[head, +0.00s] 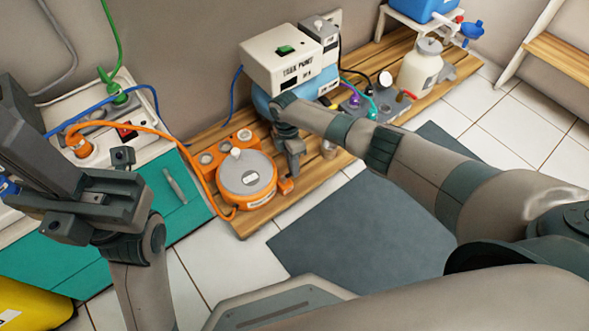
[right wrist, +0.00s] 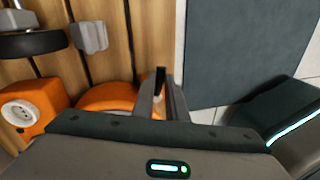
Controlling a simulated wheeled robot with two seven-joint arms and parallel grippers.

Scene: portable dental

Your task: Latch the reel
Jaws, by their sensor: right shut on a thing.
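The orange reel (head: 246,192) with a grey round lid and a white knob sits on the wooden slatted platform, an orange cable running from its side. A small orange latch piece (head: 286,186) sticks out at the reel's right side. My right gripper (head: 291,176) points down there, shut on the latch, which its fingers largely hide. In the right wrist view the fingers (right wrist: 163,98) are close together beside the orange reel body (right wrist: 105,97), with a dark strip between them. My left gripper (head: 95,215) is at the left above the teal cabinet; its fingertips are not clear.
A white pump box (head: 278,62) stands on the platform (head: 258,216) behind my right wrist. A cream canister (head: 418,70) is farther right. A teal-fronted cabinet (head: 150,205) with hoses stands left. The grey mat (head: 360,232) in front is clear.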

